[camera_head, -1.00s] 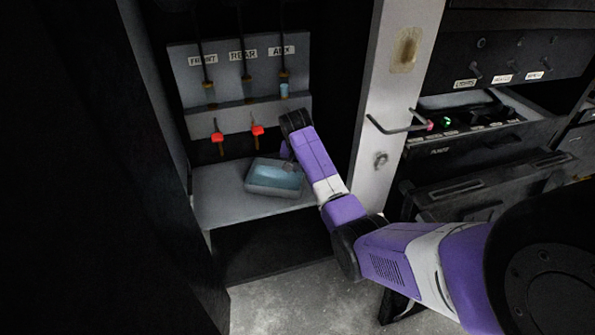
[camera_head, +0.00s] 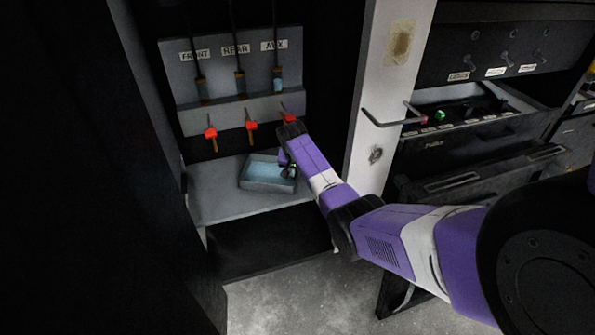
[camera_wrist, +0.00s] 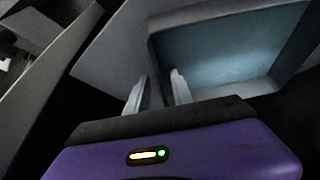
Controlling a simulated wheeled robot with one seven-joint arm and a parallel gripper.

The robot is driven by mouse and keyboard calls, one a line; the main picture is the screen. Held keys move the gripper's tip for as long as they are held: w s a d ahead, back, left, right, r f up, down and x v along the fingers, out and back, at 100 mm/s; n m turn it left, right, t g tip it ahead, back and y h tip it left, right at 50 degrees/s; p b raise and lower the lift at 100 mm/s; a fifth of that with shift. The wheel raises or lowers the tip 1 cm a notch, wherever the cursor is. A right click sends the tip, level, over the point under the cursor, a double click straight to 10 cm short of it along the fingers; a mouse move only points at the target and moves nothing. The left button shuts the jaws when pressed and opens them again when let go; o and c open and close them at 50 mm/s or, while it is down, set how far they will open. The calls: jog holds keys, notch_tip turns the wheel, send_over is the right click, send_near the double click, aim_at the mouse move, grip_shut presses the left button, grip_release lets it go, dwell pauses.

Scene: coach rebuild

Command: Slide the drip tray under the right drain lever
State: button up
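The drip tray (camera_head: 268,186) is a shallow blue-grey box on the grey shelf, below the red drain levers. The right lever (camera_head: 289,119), under the AUX label, is partly hidden by my wrist. The tray lies below and slightly left of it. My gripper (camera_head: 289,171) is at the tray's right side, pointing down. In the wrist view, the two pale fingers (camera_wrist: 158,88) are apart, on either side of the tray wall's near corner. The tray's rim (camera_wrist: 228,12) fills the upper right there. Whether the fingers touch the wall is unclear.
The middle lever (camera_head: 251,127) and left lever (camera_head: 210,134) hang from the panel behind the tray. The shelf (camera_head: 212,200) is bare to the tray's left. A white post (camera_head: 385,100) with a bar handle (camera_head: 390,121) stands right of the cabinet opening.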

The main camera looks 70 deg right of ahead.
grip_shut()
dwell(1.5)
